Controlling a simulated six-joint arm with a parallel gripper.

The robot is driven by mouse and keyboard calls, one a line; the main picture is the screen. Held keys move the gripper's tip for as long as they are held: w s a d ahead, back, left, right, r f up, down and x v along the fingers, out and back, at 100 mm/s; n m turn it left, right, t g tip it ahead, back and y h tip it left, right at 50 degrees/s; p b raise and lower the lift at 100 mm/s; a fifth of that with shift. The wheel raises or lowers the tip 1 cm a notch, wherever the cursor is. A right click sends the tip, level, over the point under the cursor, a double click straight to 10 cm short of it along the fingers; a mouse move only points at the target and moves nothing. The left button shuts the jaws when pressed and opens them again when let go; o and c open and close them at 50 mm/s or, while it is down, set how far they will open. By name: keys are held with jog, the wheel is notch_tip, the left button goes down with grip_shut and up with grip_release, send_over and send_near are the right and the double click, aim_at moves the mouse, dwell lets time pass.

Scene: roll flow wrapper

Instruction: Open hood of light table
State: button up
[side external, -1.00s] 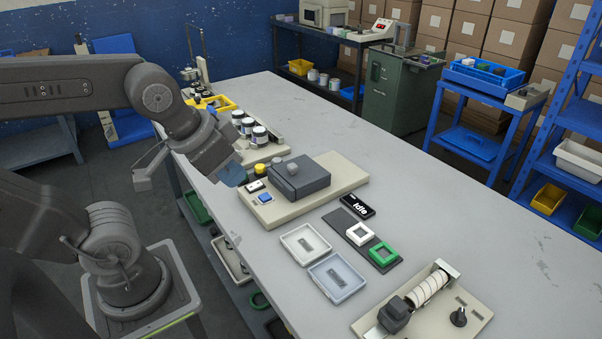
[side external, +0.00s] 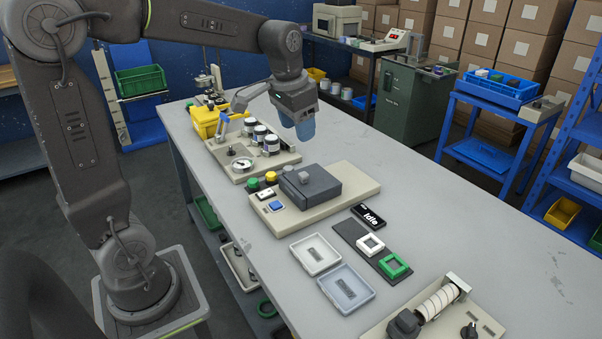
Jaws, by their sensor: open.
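I take this to be the light table; what is under the hood is hidden. Buttons in green, yellow and blue sit at the base's left end. My gripper (side external: 306,134), with blue fingertips, points down above and behind the hood, apart from it. It holds nothing that I can see; the gap between its fingers is hard to make out.
Several dark-lidded jars (side external: 271,143) and a gauge (side external: 241,164) stand on a plate left of my gripper. A roller unit (side external: 440,300) sits at the front right.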

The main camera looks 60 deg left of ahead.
jog(key=w+a+f+g, duration=0.1)
jog(key=w+a+f, duration=0.3)
jog(key=w+a, duration=0.15)
jog(key=g, duration=0.1)
send_near(301, 174)
jog(key=shift+h, duration=0.3)
jog(key=f, duration=0.9)
jog(key=shift+a+f, duration=0.1)
jog(key=shift+a, duration=0.1)
jog(key=shift+c, duration=0.5)
grip_shut()
jog(key=shift+w, duration=0.1)
